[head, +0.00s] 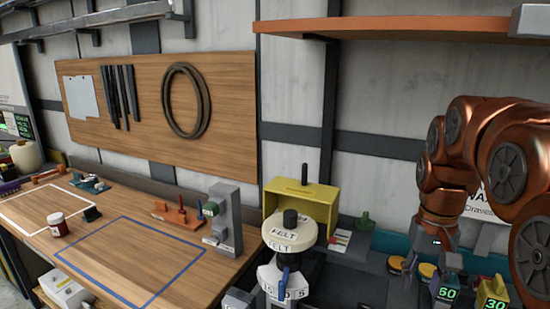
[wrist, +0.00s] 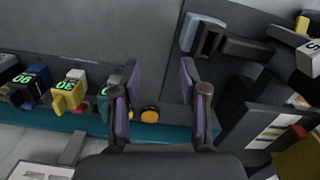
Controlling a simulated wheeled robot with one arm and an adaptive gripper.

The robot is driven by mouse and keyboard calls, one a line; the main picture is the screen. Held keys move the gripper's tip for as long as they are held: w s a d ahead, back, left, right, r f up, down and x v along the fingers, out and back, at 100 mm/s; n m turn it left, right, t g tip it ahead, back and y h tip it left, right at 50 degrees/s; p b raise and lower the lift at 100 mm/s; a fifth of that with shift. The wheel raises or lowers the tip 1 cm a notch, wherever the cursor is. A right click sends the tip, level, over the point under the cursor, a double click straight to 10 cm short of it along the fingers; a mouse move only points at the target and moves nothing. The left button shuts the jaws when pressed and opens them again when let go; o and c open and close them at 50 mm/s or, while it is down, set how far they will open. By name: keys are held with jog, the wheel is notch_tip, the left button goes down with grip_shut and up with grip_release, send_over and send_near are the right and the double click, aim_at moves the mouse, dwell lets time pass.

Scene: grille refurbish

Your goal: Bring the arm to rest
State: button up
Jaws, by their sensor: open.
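My copper-coloured arm (head: 480,145) stands bent at the right of the head view, its wrist pointing down over the dark bench. My gripper (wrist: 160,75) shows in the wrist view with two dark, purple-lined fingers spread apart and nothing between them. In the head view the gripper's fingers are hard to make out below the wrist. The grey bench surface lies beyond the fingers in the wrist view, apart from them as far as I can tell.
Yellow discs (wrist: 150,114) and blocks with green numbers (wrist: 68,95) sit near my gripper. A felt-labelled wheel station (head: 290,235) and a yellow bin (head: 300,205) stand left of the arm. An orange shelf (head: 400,27) hangs above. The blue-outlined wooden area (head: 130,262) is clear.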

jog(key=s+a+f+n, duration=0.1)
jog(key=s+a+f, duration=0.2)
jog(key=s, duration=0.4)
jog(key=s+a+f+p, duration=0.1)
jog(key=s+a+f, duration=0.2)
jog(key=s, duration=0.4)
jog(key=s+a+f+n+g, duration=0.1)
jog(key=s+a+f, duration=0.2)
jog(key=s, duration=0.4)
jog(key=shift+s+f+n, duration=0.3)
jog(key=shift+s+f, duration=0.05)
jog(key=shift+f, duration=0.3)
